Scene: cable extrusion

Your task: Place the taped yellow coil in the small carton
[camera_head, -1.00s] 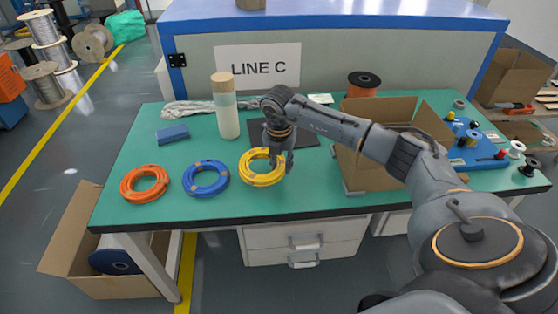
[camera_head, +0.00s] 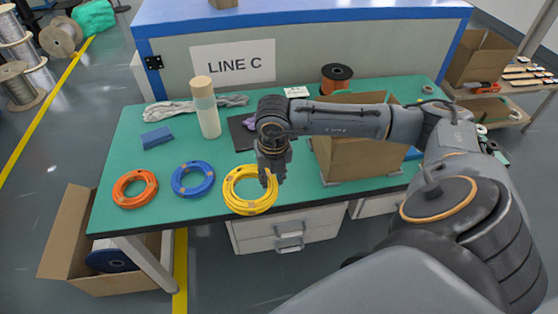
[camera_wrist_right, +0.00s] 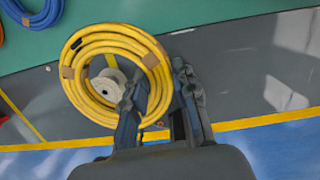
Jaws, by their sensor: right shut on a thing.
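The yellow coil (camera_head: 230,188), a ring of several turns with brown tape bands, is at the front edge of the bench and looks raised off it. In the right wrist view the coil (camera_wrist_right: 72,86) shows with floor beneath it. My right gripper (camera_head: 271,175) points down and is shut on the coil's right side. The gripper fingers (camera_wrist_right: 161,85) also show in the right wrist view. An open brown carton (camera_head: 365,160) stands on the bench to the right of the gripper, partly behind my right arm. Its inside is mostly hidden. My left gripper is not in view.
A blue coil (camera_head: 177,182) and an orange coil (camera_head: 121,192) lie left on the green bench (camera_head: 150,225). A bottle-like cylinder (camera_head: 208,118), a blue block (camera_head: 157,138) and a black-and-orange spool (camera_head: 337,80) stand farther back. Another open carton (camera_head: 68,235) is on the floor.

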